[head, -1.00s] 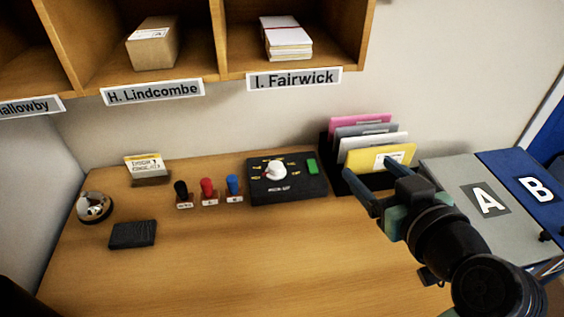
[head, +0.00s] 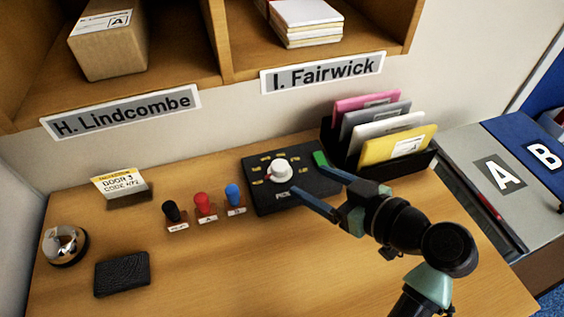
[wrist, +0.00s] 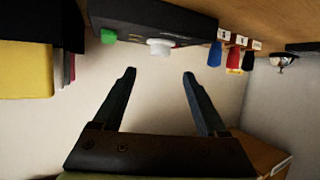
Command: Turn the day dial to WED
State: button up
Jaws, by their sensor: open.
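The day dial is a white knob (head: 279,171) on a black box (head: 263,203) with several small yellow labels around it and a green button (head: 320,158) at its right. The label words are too small to read, so the setting cannot be told. My gripper (head: 306,185) is open, with its blue-grey fingers over the box's right front part, apart from the knob. In the wrist view the white knob (wrist: 160,46) and the box (wrist: 140,17) show upside down, beyond the open fingers (wrist: 160,74). Nothing is between the fingers.
Black, red and blue stamps (head: 204,206) stand left of the box. A file rack (head: 429,160) with coloured folders stands right behind it. A bell (head: 65,244), a dark pad (head: 121,273) and a card (head: 119,183) are at the left. The desk front (head: 230,285) is clear.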

aim_at(281, 167)
jog(key=x, duration=0.9)
jog(key=shift+w+a+f, duration=0.1)
jog(key=shift+a, duration=0.05)
